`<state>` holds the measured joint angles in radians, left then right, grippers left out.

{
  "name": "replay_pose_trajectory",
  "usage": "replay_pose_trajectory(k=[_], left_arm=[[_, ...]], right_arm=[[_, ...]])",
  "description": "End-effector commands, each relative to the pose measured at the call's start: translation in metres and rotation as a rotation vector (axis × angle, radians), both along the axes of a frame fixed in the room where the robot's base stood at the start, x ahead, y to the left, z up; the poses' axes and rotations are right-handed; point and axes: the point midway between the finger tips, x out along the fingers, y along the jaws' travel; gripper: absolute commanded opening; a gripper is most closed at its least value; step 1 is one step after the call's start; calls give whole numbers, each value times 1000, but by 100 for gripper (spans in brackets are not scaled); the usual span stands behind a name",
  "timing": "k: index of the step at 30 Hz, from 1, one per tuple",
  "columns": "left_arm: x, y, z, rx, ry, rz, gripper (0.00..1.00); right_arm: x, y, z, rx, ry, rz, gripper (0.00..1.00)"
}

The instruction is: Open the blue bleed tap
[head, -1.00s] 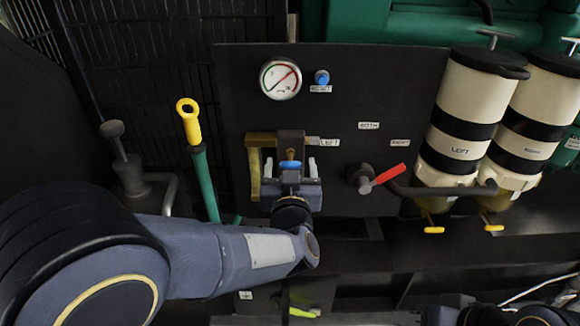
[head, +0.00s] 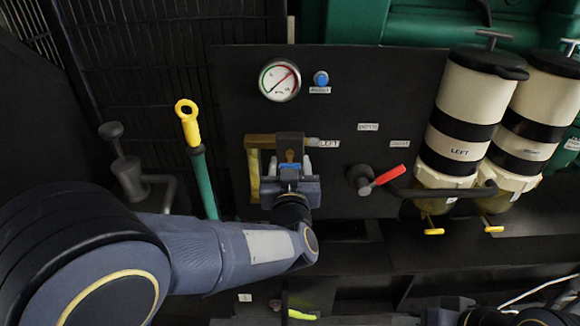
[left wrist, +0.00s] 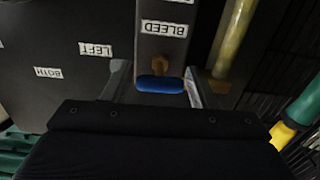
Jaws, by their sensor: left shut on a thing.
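The blue bleed tap (head: 289,166) sits on a block at the left part of the dark panel. It shows clearly in the left wrist view (left wrist: 160,84) as a blue handle on a brass stem, below the BLEED label. My left gripper (head: 291,171) is at the tap, with one finger on each side of the handle. It is shut on the handle; in the left wrist view the fingers (left wrist: 155,86) flank its ends. My right gripper (head: 446,311) shows only partly at the bottom edge, its fingers not clear.
A pressure gauge (head: 280,80) and a blue button (head: 321,78) are above. A red-handled selector (head: 390,176) and two filter canisters (head: 465,120) are to the right. A yellow-topped green handle (head: 190,125) stands left of my gripper. A clear tube (left wrist: 232,40) runs beside the tap.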

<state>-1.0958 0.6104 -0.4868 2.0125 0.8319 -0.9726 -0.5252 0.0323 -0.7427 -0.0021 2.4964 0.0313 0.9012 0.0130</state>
Motion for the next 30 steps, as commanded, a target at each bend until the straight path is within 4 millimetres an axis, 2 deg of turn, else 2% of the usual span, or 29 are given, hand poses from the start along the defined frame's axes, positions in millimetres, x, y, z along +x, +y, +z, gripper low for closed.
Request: replay_pose_trajectory(k=[8,30], left_arm=[[0,1,-4,-162,0,1,30],[0,1,-5,-859,0,0,30]], right_arm=[[0,0,-16,0,0,0,36],[0,0,-76,0,0,0,36]])
